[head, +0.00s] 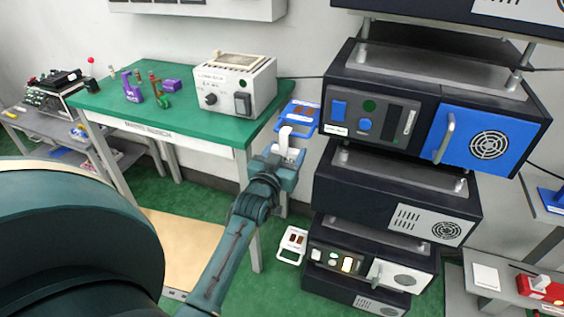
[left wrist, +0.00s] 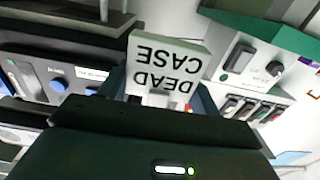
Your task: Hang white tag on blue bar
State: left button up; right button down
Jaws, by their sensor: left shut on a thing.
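A white tag (left wrist: 165,68) with "DEAD CASE" in black letters, upside down in the left wrist view, is in the jaws of my left gripper (head: 287,158). The tag's white upper part (head: 285,137) shows above the fingers in the head view. Just behind and above it is a blue framed piece (head: 303,110) with brown slots, beside the equipment stack. I cannot tell whether the tag touches it. No separate blue bar shows clearly; a pale bar handle (head: 445,138) is on the blue door (head: 468,122). My right gripper is out of view.
A stack of dark instruments (head: 395,165) stands right of the gripper. A green table (head: 180,100) with a white box (head: 235,85) stands left. A white framed piece (head: 292,243) is low beside the stack. The gap between table and stack is narrow.

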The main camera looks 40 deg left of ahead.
pick_arm(q)
jog(key=shift+b+x, duration=0.45)
jog(key=shift+x, duration=0.35)
jog(key=shift+w+a+f+b, duration=0.15)
jog(key=shift+w+f+b, duration=0.35)
jog(key=shift+w+b, duration=0.15)
jog(key=shift+w+a+f+b, duration=0.15)
jog(key=shift+w+f+b, duration=0.35)
jog(key=shift+b, duration=0.1)
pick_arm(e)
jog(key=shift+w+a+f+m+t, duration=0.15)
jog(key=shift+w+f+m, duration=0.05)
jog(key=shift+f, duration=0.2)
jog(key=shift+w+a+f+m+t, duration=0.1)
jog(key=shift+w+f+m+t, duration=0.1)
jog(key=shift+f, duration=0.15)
pick_arm(q)
jog(key=o, duration=1)
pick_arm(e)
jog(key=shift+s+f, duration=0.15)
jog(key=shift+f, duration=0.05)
pick_arm(q)
jog(key=shift+o, duration=0.2)
jog(key=shift+s, duration=0.1)
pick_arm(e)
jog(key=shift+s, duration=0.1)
